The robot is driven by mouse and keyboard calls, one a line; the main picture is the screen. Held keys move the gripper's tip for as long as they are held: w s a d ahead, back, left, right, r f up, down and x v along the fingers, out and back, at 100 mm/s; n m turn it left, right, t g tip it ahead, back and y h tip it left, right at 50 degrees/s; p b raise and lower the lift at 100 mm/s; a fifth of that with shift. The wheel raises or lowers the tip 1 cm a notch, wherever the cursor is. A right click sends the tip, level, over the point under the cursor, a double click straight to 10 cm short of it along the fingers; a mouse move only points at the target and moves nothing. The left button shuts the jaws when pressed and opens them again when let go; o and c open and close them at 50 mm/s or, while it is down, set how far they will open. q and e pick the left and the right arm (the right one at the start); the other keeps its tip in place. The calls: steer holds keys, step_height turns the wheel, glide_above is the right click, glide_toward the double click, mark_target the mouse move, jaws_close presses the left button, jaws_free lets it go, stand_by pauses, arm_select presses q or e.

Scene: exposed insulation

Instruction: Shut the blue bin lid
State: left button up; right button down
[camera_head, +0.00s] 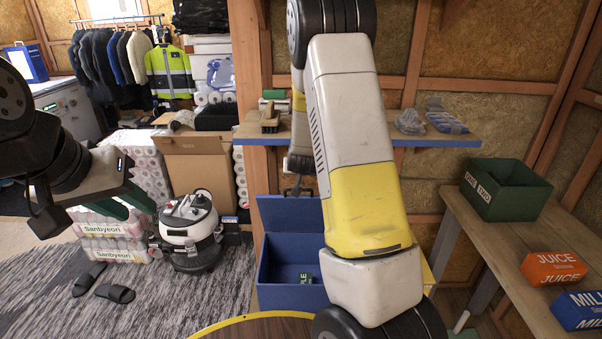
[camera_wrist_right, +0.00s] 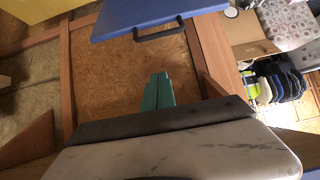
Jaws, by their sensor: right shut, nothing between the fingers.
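The blue bin (camera_head: 290,285) stands on the floor in the middle of the head view, partly hidden by my right arm. Its blue lid (camera_head: 285,218) is raised at the back, and the bin's inside shows. In the right wrist view the lid (camera_wrist_right: 140,14) is at the top, with its black handle (camera_wrist_right: 160,33) toward my fingers. My right gripper (camera_wrist_right: 160,78) is shut and empty, its green fingertips apart from the handle in the picture. It is hidden in the head view. My left gripper (camera_head: 122,205) hangs at the left, far from the bin; its jaw gap is unclear.
A wall shelf (camera_head: 450,138) with a brush (camera_head: 270,118) is behind the bin. A wooden table (camera_head: 490,245) at the right holds a green crate (camera_head: 507,190) and juice (camera_head: 553,270) and milk boxes. A vacuum cleaner (camera_head: 188,230) and cardboard box (camera_head: 195,165) stand left.

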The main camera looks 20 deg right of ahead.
steer(key=x, duration=0.7)
steer(key=d+x, duration=0.1)
steer(key=x, duration=0.2)
steer(key=shift+w+f, duration=0.1)
steer(key=shift+w, duration=0.05)
steer(key=shift+s+a+f, duration=0.2)
steer(key=shift+s+f, duration=0.45)
steer(key=shift+s+a+f, duration=0.2)
steer(key=shift+s+f, duration=0.45)
steer(key=shift+s, duration=0.05)
